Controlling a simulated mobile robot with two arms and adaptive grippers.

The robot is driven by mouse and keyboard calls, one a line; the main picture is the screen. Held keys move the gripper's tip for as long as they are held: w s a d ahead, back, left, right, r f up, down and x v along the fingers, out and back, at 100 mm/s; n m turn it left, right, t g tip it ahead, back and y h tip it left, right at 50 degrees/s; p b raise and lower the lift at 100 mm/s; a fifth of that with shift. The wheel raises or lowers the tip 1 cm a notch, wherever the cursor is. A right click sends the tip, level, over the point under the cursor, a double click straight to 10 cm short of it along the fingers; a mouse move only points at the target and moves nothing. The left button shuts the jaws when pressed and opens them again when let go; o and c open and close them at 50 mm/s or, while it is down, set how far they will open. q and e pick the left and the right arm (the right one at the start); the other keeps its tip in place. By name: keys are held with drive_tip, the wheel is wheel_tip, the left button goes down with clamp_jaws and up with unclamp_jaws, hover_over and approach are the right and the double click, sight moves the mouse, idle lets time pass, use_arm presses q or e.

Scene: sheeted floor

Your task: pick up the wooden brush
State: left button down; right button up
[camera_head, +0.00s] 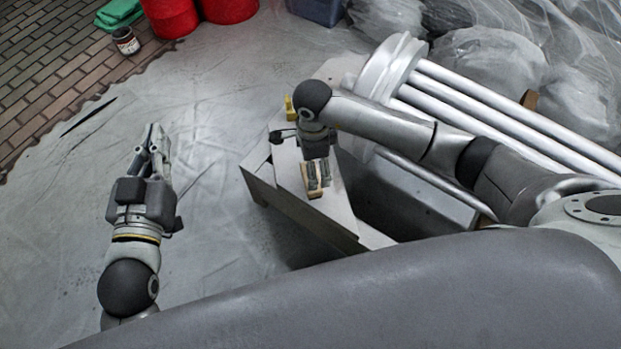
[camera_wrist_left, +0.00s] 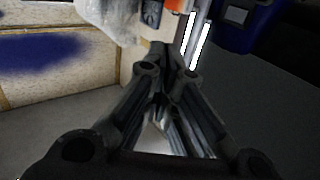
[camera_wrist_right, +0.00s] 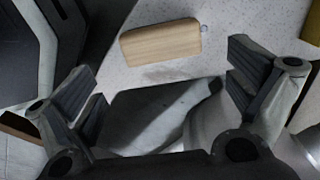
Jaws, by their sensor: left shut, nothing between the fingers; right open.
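The wooden brush (camera_wrist_right: 160,42) shows in the right wrist view as a pale wooden block with rounded corners, lying on a light speckled surface. In the head view the brush (camera_head: 313,194) lies on a narrow grey bench top (camera_head: 335,210), partly covered by my right gripper (camera_head: 318,180). My right gripper is open, its fingers pointing down at the brush. In the right wrist view the brush lies beyond the two spread fingers (camera_wrist_right: 160,82), apart from them. My left gripper (camera_head: 157,133) is shut and empty, out over the sheeted floor at the left.
A small yellow object (camera_head: 290,107) is at the bench's far end. White columns (camera_head: 480,100) lie to the right of the bench. Red buckets (camera_head: 172,17) and a paint can (camera_head: 125,41) stand at the back left. The floor around my left gripper is mostly clear.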

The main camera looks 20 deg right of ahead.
wheel_tip(320, 180, down, 3)
drive_tip(key=shift+r+b, duration=0.1)
drive_tip(key=shift+b, duration=0.25)
drive_tip(key=shift+f, duration=0.6)
wheel_tip(320, 180, down, 4)
drive_tip(key=shift+w+a+f+b, duration=0.1)
drive_tip(key=shift+a+b, duration=0.05)
drive_tip(key=shift+b, duration=1)
drive_tip(key=shift+f, duration=0.2)
use_arm(q)
drive_tip(key=s+r+t+h, duration=0.1)
drive_tip(key=s+r+t, duration=0.1)
drive_tip(key=r+t, duration=0.2)
drive_tip(key=s+r+t+h, duration=0.1)
drive_tip(key=r+t, duration=0.3)
drive_tip(key=r, duration=0.5)
drive_tip(key=shift+s+d+h, duration=0.3)
drive_tip(key=shift+s+h, duration=0.1)
drive_tip(key=shift+s, duration=0.45)
use_arm(e)
drive_tip(key=c, duration=0.8)
use_arm(q)
drive_tip(key=shift+h, duration=0.3)
use_arm(e)
drive_tip(key=shift+r, duration=0.1)
